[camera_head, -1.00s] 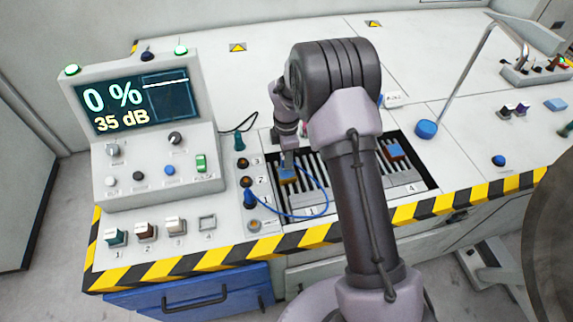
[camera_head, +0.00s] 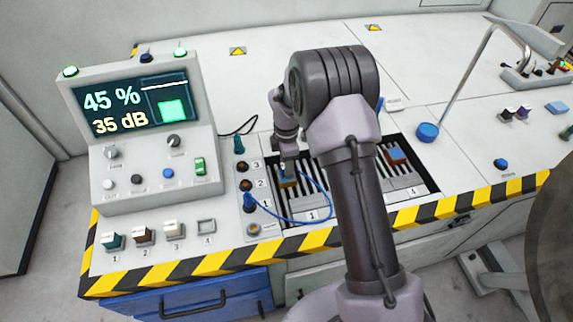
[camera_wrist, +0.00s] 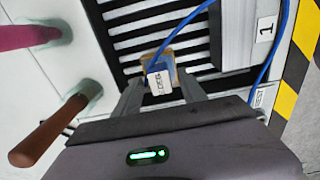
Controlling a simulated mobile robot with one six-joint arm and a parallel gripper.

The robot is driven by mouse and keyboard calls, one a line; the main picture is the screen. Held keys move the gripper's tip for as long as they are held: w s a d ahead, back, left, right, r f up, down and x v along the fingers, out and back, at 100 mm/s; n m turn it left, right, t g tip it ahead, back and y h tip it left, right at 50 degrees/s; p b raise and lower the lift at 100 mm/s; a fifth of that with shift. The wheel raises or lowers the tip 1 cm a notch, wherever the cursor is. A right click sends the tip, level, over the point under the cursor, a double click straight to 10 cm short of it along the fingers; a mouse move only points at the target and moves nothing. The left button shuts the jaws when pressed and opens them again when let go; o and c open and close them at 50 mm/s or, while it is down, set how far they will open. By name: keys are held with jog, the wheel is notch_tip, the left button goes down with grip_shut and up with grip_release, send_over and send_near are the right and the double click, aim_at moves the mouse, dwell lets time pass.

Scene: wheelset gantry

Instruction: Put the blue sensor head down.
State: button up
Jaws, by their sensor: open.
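The blue sensor head (camera_wrist: 162,72), with a white label and a tan edge, rests on the dark slatted bed in the wrist view. A blue cable runs from it. In the head view the sensor head (camera_head: 287,182) is small and partly hidden, at the left end of the slatted bay near label 1. My gripper (camera_wrist: 163,88) is open, its two fingers on either side of the sensor head's near part. In the head view my gripper (camera_head: 288,172) is low over the bed.
A console (camera_head: 150,130) at left shows 45 % and 35 dB, with a green block on its graph. Sockets numbered 1 to 3 (camera_head: 245,185) stand beside the bay. Another blue block (camera_head: 396,153) sits near label 4.

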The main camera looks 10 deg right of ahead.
jog(key=s+a+r+m+t+p, duration=0.1)
jog(key=s+r+m, duration=0.2)
jog(key=r, duration=0.7)
jog(key=s+r+m+t+p, duration=0.1)
jog(key=s+r+m+p, duration=0.2)
jog(key=r, duration=0.6)
jog(key=s+a+r+m, duration=0.1)
jog(key=s+r+m, duration=0.25)
jog(key=r, duration=0.65)
jog(key=s+a+r+m+t+y, duration=0.1)
jog(key=s+r+m+t, duration=0.1)
jog(key=s+m, duration=0.4)
jog(key=s+a+r+m+t+y, duration=0.1)
jog(key=s+r+m, duration=0.2)
jog(key=s+m, duration=0.4)
jog(key=s, duration=0.7)
jog(key=shift+s+r+t, duration=0.25)
jog(key=shift+s+t, duration=0.15)
